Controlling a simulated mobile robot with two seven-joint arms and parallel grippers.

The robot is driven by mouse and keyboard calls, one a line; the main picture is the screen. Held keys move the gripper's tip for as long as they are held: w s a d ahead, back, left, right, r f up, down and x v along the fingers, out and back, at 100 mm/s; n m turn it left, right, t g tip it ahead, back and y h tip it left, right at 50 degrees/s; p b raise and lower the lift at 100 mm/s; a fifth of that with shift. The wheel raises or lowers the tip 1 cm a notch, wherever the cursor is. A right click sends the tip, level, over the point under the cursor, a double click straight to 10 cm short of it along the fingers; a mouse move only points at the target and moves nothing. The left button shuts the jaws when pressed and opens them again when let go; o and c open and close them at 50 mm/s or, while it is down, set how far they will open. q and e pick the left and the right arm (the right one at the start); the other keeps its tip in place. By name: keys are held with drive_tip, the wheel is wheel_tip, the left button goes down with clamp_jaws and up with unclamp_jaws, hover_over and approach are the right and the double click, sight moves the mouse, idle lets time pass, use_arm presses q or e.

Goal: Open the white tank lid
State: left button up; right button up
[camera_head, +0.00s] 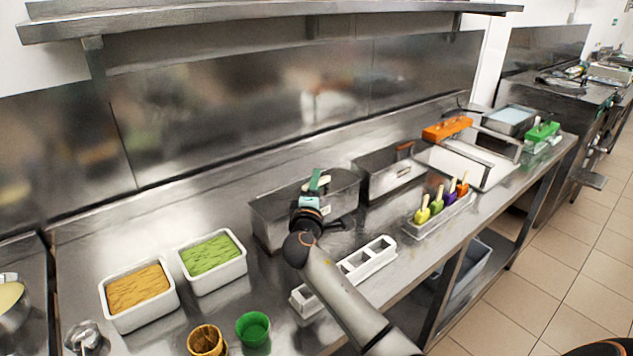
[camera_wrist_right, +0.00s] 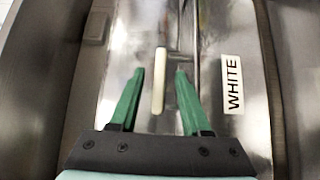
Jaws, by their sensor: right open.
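The white tank lid (camera_wrist_right: 205,125) is shiny metal with a "WHITE" label (camera_wrist_right: 232,84) and a cream bar handle (camera_wrist_right: 158,82). It lies closed on the steel tank (camera_head: 275,222) in the middle of the counter. My right gripper (camera_head: 317,180) is over this lid in the head view, hiding part of it. In the right wrist view, its green fingers (camera_wrist_right: 160,74) are open, one on each side of the handle, with gaps between. Whether the fingertips are down at handle height is hard to tell. My left gripper is not in view.
White tubs of orange (camera_head: 140,289) and green (camera_head: 212,254) contents stand left. A green cup (camera_head: 253,328) and brown cups (camera_head: 206,340) are in front. A white mold (camera_head: 368,259) lies near my arm. Another steel tank (camera_head: 380,180) and a popsicle tray (camera_head: 440,219) stand right. A shelf (camera_head: 250,22) overhangs behind.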

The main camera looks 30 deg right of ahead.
drive_tip(key=shift+w+d, duration=0.4)
clamp_jaws()
idle(1.3)
